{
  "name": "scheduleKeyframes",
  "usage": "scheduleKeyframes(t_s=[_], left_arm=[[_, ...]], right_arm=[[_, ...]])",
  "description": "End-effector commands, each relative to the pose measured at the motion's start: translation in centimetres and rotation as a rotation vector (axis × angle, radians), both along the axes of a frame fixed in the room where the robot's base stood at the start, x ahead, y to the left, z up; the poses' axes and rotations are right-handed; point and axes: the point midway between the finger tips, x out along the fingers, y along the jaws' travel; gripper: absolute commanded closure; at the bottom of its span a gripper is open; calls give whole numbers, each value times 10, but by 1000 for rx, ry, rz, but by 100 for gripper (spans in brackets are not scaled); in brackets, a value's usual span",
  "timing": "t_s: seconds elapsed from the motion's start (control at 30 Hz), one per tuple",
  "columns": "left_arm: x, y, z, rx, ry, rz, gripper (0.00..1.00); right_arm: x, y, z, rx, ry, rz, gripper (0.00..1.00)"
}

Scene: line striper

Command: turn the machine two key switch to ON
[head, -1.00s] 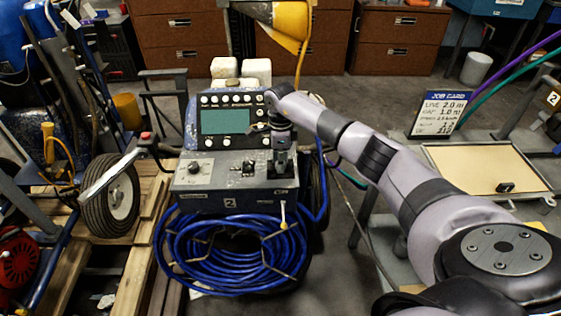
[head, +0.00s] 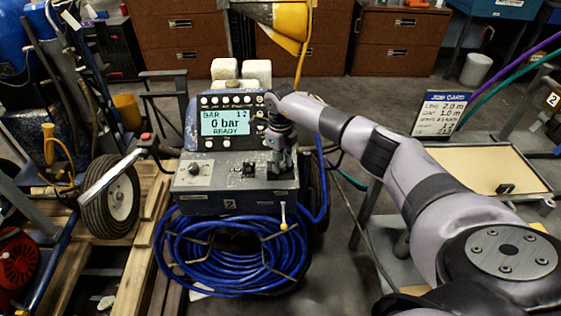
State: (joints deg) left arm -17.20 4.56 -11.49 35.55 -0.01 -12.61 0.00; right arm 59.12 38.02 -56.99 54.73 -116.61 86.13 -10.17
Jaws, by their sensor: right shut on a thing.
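My right gripper (head: 279,170) points down at the right end of the grey control panel (head: 222,172). It is shut on the key switch there, as far as I can tell; the gripper hides the key and its position marks. My left gripper is out of view.
A coiled blue hose (head: 232,255) hangs below. A job card (head: 440,114) stands on the right by a tan-topped table (head: 480,168).

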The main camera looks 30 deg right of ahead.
Motion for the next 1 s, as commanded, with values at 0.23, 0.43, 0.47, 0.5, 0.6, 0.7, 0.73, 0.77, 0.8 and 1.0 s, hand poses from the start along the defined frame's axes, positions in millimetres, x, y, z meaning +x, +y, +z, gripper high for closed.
scheduleKeyframes(t_s=[0.23, 0.43, 0.47, 0.5, 0.6, 0.7, 0.73, 0.77, 0.8, 1.0], left_arm=[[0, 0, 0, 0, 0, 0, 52], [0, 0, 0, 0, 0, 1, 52], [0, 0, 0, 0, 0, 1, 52], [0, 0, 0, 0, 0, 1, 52], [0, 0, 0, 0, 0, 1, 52], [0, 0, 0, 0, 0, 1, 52], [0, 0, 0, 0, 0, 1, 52], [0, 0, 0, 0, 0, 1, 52], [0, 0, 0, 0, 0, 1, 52], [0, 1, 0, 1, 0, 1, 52]], right_arm=[[1, -1, 1, -2, -4, -15, 100], [1, -1, 1, -1, -4, -15, 100], [1, -1, 2, -1, -4, -15, 100], [1, -1, 2, -2, -4, -15, 70], [1, -1, 1, -1, -4, -14, 64], [1, -1, 1, -1, -3, -13, 57], [1, -1, 1, 0, -2, -13, 55], [1, -1, 1, 0, -2, -13, 53], [0, -1, 1, -1, -1, -13, 52], [0, 0, 0, 0, -1, -12, 52]])
